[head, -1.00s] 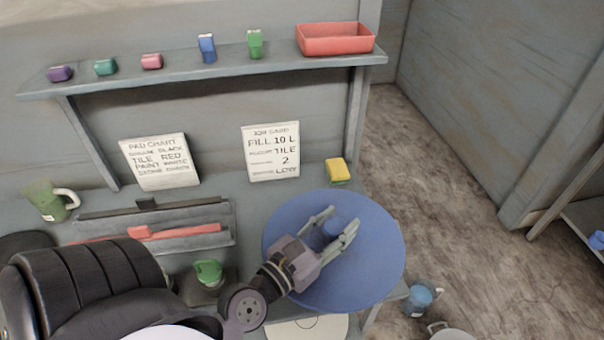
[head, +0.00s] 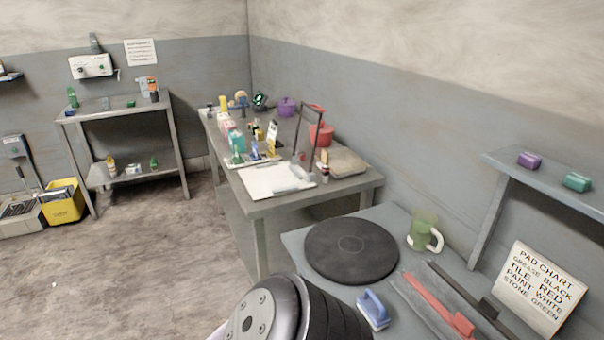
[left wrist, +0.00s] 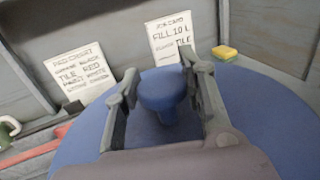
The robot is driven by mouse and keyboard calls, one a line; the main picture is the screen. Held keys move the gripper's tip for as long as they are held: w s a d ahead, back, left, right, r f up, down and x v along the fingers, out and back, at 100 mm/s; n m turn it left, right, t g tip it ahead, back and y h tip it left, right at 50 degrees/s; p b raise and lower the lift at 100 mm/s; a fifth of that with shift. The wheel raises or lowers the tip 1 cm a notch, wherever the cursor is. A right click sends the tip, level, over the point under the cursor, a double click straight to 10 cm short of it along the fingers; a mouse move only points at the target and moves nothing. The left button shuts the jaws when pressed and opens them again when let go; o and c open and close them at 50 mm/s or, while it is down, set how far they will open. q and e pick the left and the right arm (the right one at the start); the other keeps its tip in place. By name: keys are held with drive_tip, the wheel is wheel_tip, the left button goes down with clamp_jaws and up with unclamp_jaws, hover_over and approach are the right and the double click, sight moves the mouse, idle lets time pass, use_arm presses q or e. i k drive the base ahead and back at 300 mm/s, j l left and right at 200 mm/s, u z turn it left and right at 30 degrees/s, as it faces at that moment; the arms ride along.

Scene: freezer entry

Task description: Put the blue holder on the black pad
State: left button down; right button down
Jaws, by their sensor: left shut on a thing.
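The blue holder (left wrist: 262,112) is a wide flat blue disc with an upright knob (left wrist: 163,88), seen in the left wrist view. My left gripper (left wrist: 160,76) is shut on the knob, with one finger on each side. Whether the disc touches the bench is hard to tell. The black pad (head: 350,248), a round dark disc with a small ring mark at its centre, lies flat and bare on the bench in the head view. My left gripper is outside the head view, and my right gripper is in neither view.
A green mug (head: 424,231) stands just right of the pad. A blue-and-white brush (head: 373,310) and a tray with a red bar (head: 437,302) lie in front. The pad chart (head: 541,284) reads grease black. A yellow sponge (left wrist: 224,51) is behind the disc. A cluttered table (head: 262,208) stands beyond.

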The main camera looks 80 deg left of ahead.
sight(351, 243)
drive_tip(key=j+u, duration=1.15)
drive_tip(key=u, duration=0.15)
drive_tip(key=i+j, duration=0.2)
drive_tip(key=j, duration=0.1)
